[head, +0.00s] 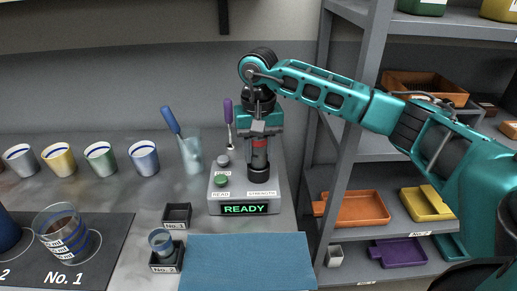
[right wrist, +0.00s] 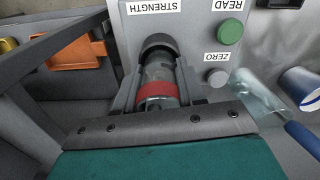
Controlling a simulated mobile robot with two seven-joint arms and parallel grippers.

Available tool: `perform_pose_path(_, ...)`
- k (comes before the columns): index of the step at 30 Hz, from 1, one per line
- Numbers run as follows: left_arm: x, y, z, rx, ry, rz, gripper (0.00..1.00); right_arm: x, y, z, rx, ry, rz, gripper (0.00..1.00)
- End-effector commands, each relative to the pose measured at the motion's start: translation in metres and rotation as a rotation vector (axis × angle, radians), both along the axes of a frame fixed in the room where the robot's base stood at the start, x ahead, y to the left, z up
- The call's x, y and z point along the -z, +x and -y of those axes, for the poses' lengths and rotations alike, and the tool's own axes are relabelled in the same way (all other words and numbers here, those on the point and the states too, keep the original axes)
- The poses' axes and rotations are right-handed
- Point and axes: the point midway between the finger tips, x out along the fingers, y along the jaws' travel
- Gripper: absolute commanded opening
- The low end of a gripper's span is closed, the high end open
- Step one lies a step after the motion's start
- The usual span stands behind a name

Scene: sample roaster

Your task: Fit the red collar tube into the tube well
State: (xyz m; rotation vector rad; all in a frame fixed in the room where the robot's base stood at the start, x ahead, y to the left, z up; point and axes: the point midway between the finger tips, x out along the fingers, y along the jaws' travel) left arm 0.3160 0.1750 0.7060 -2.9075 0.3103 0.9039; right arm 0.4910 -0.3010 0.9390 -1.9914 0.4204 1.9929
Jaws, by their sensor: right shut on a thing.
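The red collar tube (right wrist: 158,94) is clear glass with a red band, and it sits between the fingers of my right gripper (right wrist: 158,78). In the head view, my right gripper (head: 259,150) points down over the right part of the grey meter, shut on the tube. The tube looks roughly upright. The dark round tube well (right wrist: 157,46) is by the STRENGTH label, in line with the tube's far end. Whether the tube's end is inside the well or just above it, I cannot tell. My left gripper is not in view.
The meter (head: 216,206) shows READY, with a green READ button (head: 221,181) and a grey ZERO button (head: 223,160). A glass with a blue-handled spoon (head: 192,155) stands to its left. A blue mat (head: 250,262) lies in front. A shelf post (head: 352,140) rises on the right.

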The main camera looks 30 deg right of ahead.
Motion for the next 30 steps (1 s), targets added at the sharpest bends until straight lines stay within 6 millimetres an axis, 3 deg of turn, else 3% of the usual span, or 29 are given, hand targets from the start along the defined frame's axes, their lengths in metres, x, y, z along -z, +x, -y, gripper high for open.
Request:
perform_pose_path(16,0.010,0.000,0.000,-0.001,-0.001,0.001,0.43,0.014,0.000,0.000,0.001,0.000,0.000,0.03)
perform_pose_path(30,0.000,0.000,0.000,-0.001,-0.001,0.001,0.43,0.000,0.000,0.000,0.001,0.000,0.001,0.03)
